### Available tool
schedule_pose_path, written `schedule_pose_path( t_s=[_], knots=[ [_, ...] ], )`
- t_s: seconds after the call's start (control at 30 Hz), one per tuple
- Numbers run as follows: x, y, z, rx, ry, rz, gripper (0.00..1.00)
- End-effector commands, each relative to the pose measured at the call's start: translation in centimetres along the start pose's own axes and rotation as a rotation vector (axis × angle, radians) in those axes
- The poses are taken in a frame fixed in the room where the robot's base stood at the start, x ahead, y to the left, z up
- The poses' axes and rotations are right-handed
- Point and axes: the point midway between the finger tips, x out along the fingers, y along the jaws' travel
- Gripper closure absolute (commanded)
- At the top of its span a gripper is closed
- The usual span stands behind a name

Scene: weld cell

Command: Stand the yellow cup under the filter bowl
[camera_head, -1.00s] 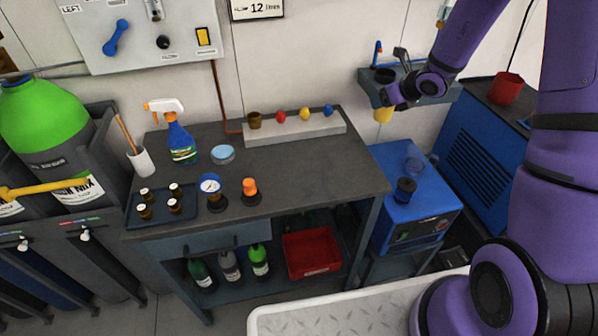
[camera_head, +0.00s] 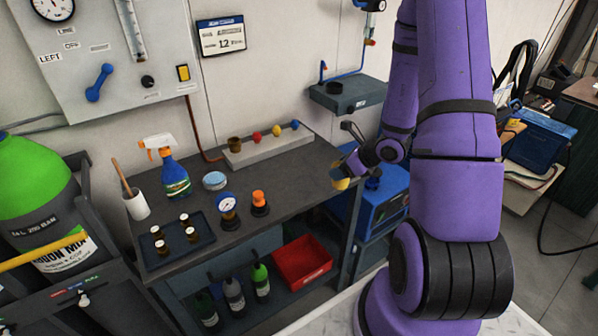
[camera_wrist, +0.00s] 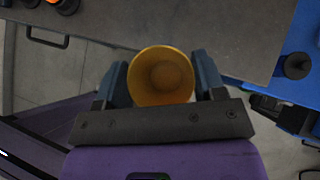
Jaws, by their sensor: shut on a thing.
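The yellow cup (camera_head: 340,183) is held in my gripper (camera_head: 344,174) near the right end of the workbench. In the wrist view the cup (camera_wrist: 160,76) sits between the two fingers, with its round mouth facing the camera, and looks empty. My gripper (camera_wrist: 161,82) is shut on its sides. A wall-mounted unit (camera_head: 370,6) with a blue head and a red tip below it is at the top edge of the head view, partly hidden by my arm. It looks like the filter, but its bowl cannot be made out clearly.
A grey wall shelf (camera_head: 352,94) with a dark ring is above and behind the cup. The workbench (camera_head: 285,190) holds a spray bottle (camera_head: 174,175), a bottle tray (camera_head: 155,255), a gauge (camera_head: 227,206) and a rail (camera_head: 268,148) of small coloured parts. A blue machine (camera_head: 385,205) stands right of it.

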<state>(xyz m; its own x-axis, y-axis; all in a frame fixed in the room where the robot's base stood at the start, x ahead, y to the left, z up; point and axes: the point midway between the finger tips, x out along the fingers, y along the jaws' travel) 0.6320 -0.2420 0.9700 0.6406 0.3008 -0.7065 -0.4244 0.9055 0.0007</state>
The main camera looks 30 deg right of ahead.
Motion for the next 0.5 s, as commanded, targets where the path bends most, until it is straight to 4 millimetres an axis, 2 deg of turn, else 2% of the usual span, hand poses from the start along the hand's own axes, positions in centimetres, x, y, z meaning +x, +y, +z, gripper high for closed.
schedule_pose_path(
  t_s=[0.5],
  knots=[
    [8.6,-3.2,7.0,-0.001,-0.001,0.001,0.63]
  ],
)
